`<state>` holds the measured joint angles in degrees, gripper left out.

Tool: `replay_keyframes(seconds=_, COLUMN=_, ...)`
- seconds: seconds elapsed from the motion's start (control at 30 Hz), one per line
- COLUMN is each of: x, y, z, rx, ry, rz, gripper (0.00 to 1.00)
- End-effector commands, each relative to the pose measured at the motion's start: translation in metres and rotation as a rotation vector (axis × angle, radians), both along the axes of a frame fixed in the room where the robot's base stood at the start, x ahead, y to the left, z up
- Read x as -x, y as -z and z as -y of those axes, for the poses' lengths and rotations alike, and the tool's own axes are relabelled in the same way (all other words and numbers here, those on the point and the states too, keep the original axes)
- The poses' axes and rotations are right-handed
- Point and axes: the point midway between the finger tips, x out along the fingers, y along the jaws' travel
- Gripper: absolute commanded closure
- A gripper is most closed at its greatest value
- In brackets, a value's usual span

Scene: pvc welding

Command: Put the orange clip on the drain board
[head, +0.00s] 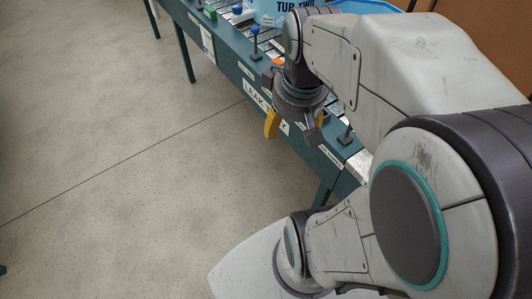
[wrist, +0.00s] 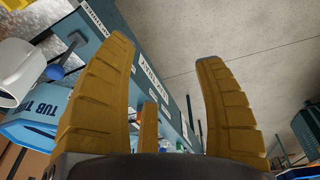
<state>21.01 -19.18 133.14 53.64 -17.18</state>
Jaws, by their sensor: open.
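My gripper (head: 296,124) hangs over the near end of the teal bench, its yellow fingers apart. In the wrist view the gripper (wrist: 166,50) also shows wide open, with nothing held between the fingers. A small orange piece (head: 278,62) shows beside my wrist in the head view, partly hidden by it; it may be the orange clip, but its shape is unclear. I cannot tell which part of the bench is the drain board; the sign lettering is too small to read fully.
The tub also shows in the wrist view (wrist: 28,128), near a white rounded object (wrist: 18,72). The floor left is clear.

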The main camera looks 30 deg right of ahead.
Motion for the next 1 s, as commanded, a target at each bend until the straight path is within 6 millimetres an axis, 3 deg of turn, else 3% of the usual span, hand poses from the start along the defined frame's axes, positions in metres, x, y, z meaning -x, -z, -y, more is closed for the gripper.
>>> replay_keyframes(seconds=0.03, x=0.004, y=0.001, z=-0.019, rx=-0.006, ry=-0.027, rz=0.017, gripper=0.36)
replay_keyframes(seconds=0.1, x=0.01, y=0.003, z=-0.037, rx=-0.016, ry=-0.042, rz=0.033, gripper=0.36)
replay_keyframes(seconds=0.3, x=0.026, y=0.009, z=-0.069, rx=-0.043, ry=-0.072, rz=0.066, gripper=0.36)
replay_keyframes(seconds=0.5, x=0.034, y=0.012, z=-0.081, rx=-0.058, ry=-0.081, rz=0.076, gripper=0.36)
replay_keyframes(seconds=0.83, x=0.034, y=0.012, z=-0.082, rx=-0.059, ry=-0.08, rz=0.078, gripper=0.36)
replay_keyframes(seconds=1.0, x=0.034, y=0.002, z=-0.081, rx=-0.059, ry=-0.08, rz=0.081, gripper=0.36)
